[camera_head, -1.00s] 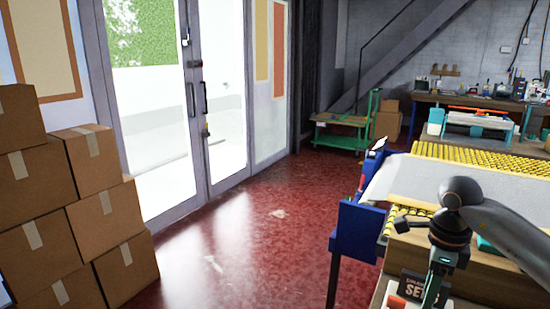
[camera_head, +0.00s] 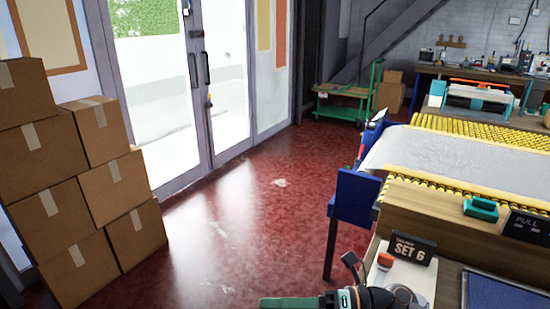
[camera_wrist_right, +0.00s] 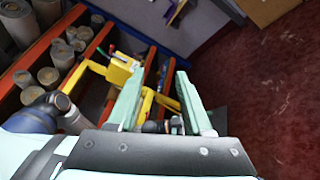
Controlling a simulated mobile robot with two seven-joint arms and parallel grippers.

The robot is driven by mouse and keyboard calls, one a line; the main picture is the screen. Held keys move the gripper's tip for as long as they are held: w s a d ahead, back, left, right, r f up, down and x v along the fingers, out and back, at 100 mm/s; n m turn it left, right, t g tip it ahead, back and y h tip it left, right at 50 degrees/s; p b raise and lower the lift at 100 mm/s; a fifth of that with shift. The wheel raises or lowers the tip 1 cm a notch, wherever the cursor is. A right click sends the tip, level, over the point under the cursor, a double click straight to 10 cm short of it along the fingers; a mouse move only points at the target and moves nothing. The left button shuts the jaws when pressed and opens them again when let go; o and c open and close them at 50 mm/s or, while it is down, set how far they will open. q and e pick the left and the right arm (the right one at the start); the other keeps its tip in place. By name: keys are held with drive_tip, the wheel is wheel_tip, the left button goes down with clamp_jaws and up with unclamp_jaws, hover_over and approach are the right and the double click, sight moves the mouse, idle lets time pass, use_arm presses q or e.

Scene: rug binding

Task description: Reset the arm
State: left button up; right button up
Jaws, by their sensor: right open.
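My right gripper (camera_head: 288,303) shows at the bottom edge of the head view, with a green finger pointing left and part of the wrist behind it. It is low, in front of the workbench's near end, and partly cut off by the frame. In the right wrist view my right gripper (camera_wrist_right: 161,74) has its two pale green fingers apart, with nothing held between them. Behind the fingers are a yellow object (camera_wrist_right: 122,72) and orange rack bars (camera_wrist_right: 85,57), apparently farther off. My left gripper is in neither view.
A roller table (camera_head: 475,137) with grey material (camera_head: 430,152) stands at right. A "SET 6" sign (camera_head: 412,248) and teal block (camera_head: 481,208) are on the near bench. Stacked cardboard boxes (camera_head: 85,185) stand at left. The red floor (camera_head: 240,235) between is clear. A green cart (camera_head: 345,108) is behind.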

drive_tip(key=w+d+f+m+t+h+p, duration=0.1)
drive_tip(key=d+f+m+t+h, duration=0.3)
drive_tip(key=m+t, duration=0.65)
drive_tip(key=w+d+f+m+t+h+p, duration=0.1)
drive_tip(key=d+f+m+t+h, duration=0.3)
drive_tip(key=m, duration=1.2)
use_arm(q)
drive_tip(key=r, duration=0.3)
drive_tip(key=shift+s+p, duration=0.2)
drive_tip(key=shift+p, duration=0.15)
use_arm(e)
drive_tip(key=s+d+f+m+g+h, duration=0.3)
drive_tip(key=s+f+m, duration=0.3)
drive_tip(key=s+f, duration=0.2)
drive_tip(key=s+d+f+m+g+h, duration=0.3)
drive_tip(key=s+d+f+m+h, duration=0.1)
drive_tip(key=s+f, duration=0.4)
drive_tip(key=shift+d+f+m, duration=0.65)
drive_tip(key=shift+m, duration=0.5)
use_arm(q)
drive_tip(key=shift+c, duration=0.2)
